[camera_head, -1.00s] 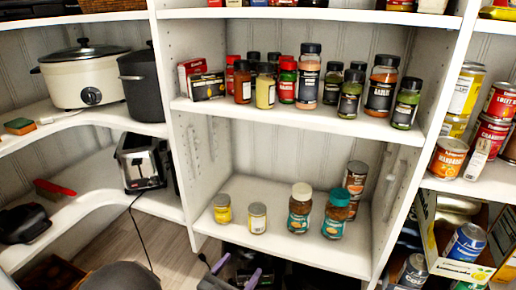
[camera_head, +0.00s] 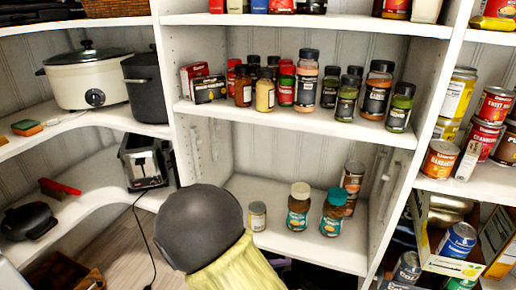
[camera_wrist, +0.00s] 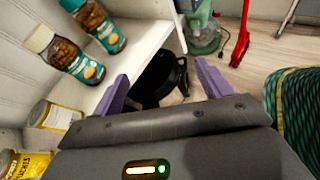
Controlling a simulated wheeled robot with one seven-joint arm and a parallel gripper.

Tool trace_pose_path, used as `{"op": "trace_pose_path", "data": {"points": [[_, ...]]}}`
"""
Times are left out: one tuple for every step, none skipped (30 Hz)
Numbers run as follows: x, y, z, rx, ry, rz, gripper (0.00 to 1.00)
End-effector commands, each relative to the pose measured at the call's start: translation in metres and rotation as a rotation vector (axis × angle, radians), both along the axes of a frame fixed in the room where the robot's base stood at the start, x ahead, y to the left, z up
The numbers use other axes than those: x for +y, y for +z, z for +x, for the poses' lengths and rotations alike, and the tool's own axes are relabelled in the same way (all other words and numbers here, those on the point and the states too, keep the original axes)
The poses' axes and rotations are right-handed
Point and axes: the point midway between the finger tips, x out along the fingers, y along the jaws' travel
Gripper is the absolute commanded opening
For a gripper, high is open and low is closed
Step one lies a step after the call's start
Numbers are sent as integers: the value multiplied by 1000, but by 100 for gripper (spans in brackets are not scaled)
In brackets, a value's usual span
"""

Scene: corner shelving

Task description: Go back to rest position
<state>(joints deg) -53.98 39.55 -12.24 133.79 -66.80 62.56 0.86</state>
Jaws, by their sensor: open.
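My gripper (camera_wrist: 163,88) shows in the wrist view with its two purple fingers spread apart and nothing between them. It is beside the edge of the lower white shelf (camera_wrist: 150,45). Beyond the fingers, a black pot-like object (camera_wrist: 158,78) sits lower down, apart from them. In the head view the fingers are not visible, and a large dark grey rounded part of my arm covers the left front of the lower shelf (camera_head: 330,250).
Two teal-labelled jars (camera_head: 299,208) (camera_head: 334,213) and a small jar (camera_head: 257,216) stand on the lower shelf near my arm. A yellow jar (camera_wrist: 22,164) is close in the wrist view. A toaster (camera_head: 143,160) stands left. A red-handled item (camera_wrist: 241,40) is by the floor.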

Motion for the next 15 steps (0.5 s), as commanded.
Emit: {"op": "trace_pose_path", "data": {"points": [[-17, 8, -8, 1, -103, 74, 77], [-25, 10, -14, 2, -165, 120, 77], [-34, 12, -22, -1, -247, 186, 77], [-40, 14, -28, -4, -308, 234, 77], [-45, 15, -34, -10, -368, 283, 77], [-50, 17, -42, -21, -445, 349, 77], [-53, 19, -47, -32, -503, 400, 77], [-55, 21, -52, -44, -559, 450, 77], [-57, 25, -57, -64, -633, 516, 77], [-58, 27, -61, -80, -687, 566, 77], [-58, 30, -64, -99, -738, 616, 77], [-58, 35, -68, -127, -809, 681, 77], [-58, 39, -70, -152, -858, 731, 77], [-58, 43, -71, -178, -907, 780, 77], [-58, 48, -72, -215, -972, 846, 77]]}}
